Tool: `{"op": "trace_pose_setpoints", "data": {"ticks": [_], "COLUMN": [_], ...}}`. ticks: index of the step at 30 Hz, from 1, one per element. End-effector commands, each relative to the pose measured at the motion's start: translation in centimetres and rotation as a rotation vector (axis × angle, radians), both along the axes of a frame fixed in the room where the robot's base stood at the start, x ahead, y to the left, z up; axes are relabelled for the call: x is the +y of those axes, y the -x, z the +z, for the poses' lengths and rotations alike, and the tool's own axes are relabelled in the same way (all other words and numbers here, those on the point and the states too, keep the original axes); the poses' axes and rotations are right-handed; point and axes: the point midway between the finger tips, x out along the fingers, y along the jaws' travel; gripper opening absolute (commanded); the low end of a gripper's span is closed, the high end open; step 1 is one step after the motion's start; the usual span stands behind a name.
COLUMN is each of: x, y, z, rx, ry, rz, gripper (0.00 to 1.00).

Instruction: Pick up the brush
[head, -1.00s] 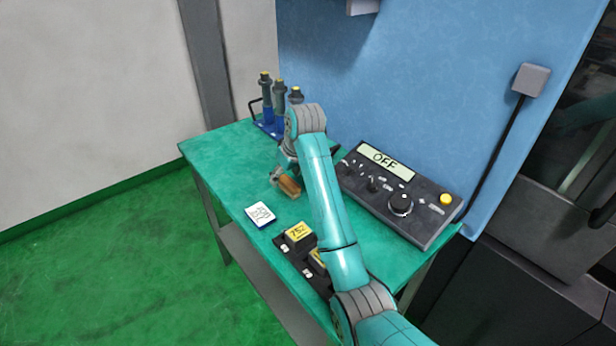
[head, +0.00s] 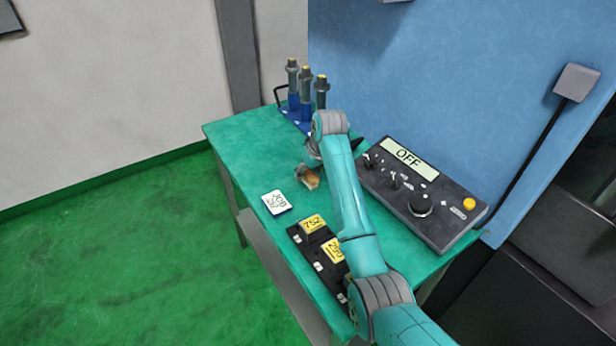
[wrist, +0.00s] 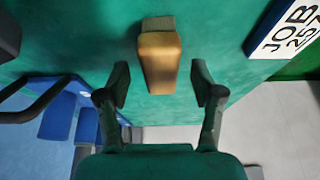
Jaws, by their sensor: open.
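The brush (wrist: 160,62) has a tan wooden block and a grey bristle end. It lies on the green table top. In the wrist view my gripper (wrist: 163,84) is open, with one dark finger on each side of the brush's near end and gaps between. I cannot tell how high the fingertips are above the table. In the head view the brush (head: 309,178) shows left of my arm, partly hidden by it. The gripper itself is mostly hidden there behind the arm.
A white job card (head: 276,202) lies left of the brush. Black holders with yellow numbered blocks (head: 313,223) sit nearer. A control box reading OFF (head: 421,204) is at right. A blue rack (head: 296,113) with grey-blue tools stands at the far end.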

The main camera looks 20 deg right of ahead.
Motion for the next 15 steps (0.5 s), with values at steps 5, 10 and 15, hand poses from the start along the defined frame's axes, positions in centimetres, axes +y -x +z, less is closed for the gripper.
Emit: {"op": "trace_pose_setpoints", "data": {"ticks": [5, 10, 15], "x": [0.2, 0.3, 0.3], "y": [-0.7, -0.8, -0.8], "z": [-1.7, -2.0, -1.9], "rx": [0.000, -0.001, -0.001], "ry": [0.000, 0.000, 0.000], "rz": [0.000, 0.000, 0.000], "gripper": [0.67, 0.67, 0.52]}}
